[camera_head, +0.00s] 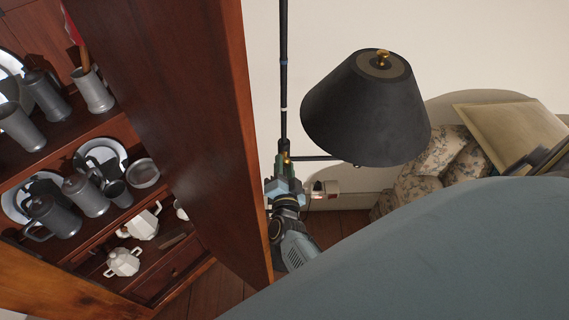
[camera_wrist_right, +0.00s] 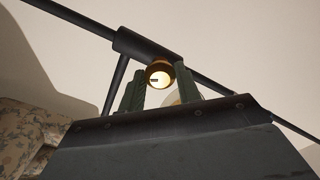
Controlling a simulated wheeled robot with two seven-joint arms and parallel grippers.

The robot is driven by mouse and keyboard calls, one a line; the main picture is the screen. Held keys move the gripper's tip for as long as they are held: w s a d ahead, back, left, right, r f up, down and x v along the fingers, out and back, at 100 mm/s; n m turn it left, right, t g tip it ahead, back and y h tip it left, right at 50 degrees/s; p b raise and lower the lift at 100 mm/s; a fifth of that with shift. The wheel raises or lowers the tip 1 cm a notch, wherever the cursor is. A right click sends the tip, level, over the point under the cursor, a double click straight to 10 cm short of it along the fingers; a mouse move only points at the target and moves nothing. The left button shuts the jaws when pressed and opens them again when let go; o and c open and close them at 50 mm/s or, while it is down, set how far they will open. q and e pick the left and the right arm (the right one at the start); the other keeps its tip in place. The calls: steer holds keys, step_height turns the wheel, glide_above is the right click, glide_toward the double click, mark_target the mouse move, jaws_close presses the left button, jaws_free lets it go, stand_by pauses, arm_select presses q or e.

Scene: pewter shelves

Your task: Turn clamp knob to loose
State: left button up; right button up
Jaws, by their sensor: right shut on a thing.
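A black floor lamp pole (camera_head: 284,60) stands upright in the head view, with a dark shade (camera_head: 367,108) on a side arm. A small round brass knob (camera_wrist_right: 159,74) sits on the dark clamp sleeve (camera_wrist_right: 146,45) of the pole in the right wrist view. Its pale face carries a short dark mark, roughly level in that picture. My right gripper (camera_wrist_right: 160,80) has its green fingers on either side of the knob, shut on it. The gripper also shows low on the pole in the head view (camera_head: 285,160). My left gripper is out of view.
A wooden shelf unit (camera_head: 190,90) with pewter tankards (camera_head: 88,194) and white pots (camera_head: 123,262) stands at the left, its side panel close to my right arm. A flowered armchair (camera_head: 440,152) is behind the shade. The wall behind the pole is clear.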

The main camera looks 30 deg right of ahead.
steer(key=n+p, duration=0.1)
steer(key=n, duration=0.5)
steer(key=shift+n, duration=0.3)
steer(key=n+p, duration=0.1)
steer(key=n, duration=0.5)
stand_by(0.4)
steer(key=o, duration=1)
steer(key=shift+r, duration=0.1)
step_height(320, 180, up, 10)
steer(key=p, duration=0.9)
steer(key=shift+p, duration=0.3)
